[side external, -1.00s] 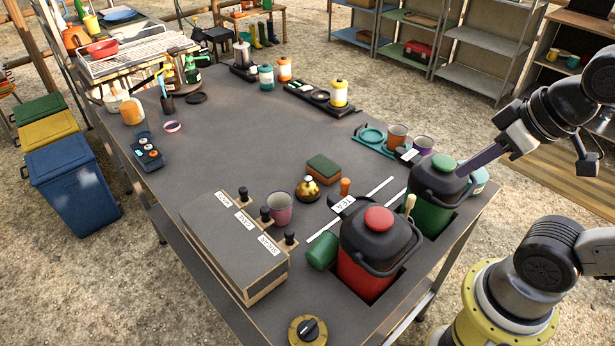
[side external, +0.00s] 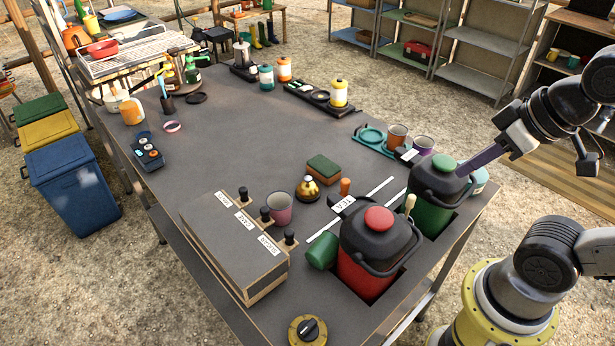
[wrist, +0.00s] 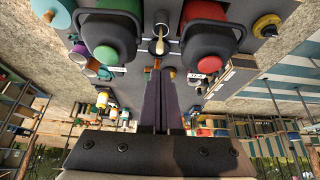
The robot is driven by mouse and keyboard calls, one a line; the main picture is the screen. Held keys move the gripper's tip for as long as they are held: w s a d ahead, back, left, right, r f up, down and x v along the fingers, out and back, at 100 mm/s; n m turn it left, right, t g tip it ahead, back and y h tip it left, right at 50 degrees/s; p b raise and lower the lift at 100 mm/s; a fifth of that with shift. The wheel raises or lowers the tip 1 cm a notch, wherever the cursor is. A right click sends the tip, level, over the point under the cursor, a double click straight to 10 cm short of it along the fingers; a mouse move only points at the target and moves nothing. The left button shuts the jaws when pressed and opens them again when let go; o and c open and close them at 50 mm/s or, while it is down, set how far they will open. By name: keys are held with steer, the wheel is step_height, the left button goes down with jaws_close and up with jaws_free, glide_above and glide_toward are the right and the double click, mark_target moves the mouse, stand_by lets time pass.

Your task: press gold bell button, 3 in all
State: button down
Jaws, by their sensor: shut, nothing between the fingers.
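The gold bell (side external: 308,188) with its dark base and small top button stands on the grey counter, between the pink cup and the green-topped sponge block. Nothing touches its top. My gripper (side external: 468,167) is at the right, far from the bell, with its dark fingers over the green urn's lid area in the side view; the gap to the lid is unclear. In the wrist view my gripper (wrist: 160,75) has its two long fingers together, with nothing between them. I cannot make out the bell in the wrist view.
A pink cup (side external: 279,208), a sponge block (side external: 324,169), an orange peg (side external: 345,187) and a labelled box (side external: 235,245) surround the bell. The counter's middle (side external: 240,130) is clear.

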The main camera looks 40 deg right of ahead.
stand_by(0.3)
steer(key=w+a+r+m+t, duration=0.1)
steer(key=w+r+m+t, duration=0.15)
steer(key=w, duration=0.25)
steer(key=w+r+m+t, duration=0.1)
steer(key=w+r, duration=0.2)
steer(key=w, duration=0.2)
steer(key=m+y, duration=0.1)
steer(key=m, duration=0.3)
glide_above(311, 187)
step_height(311, 187, down, 14)
steer(key=shift+f, duration=4.3)
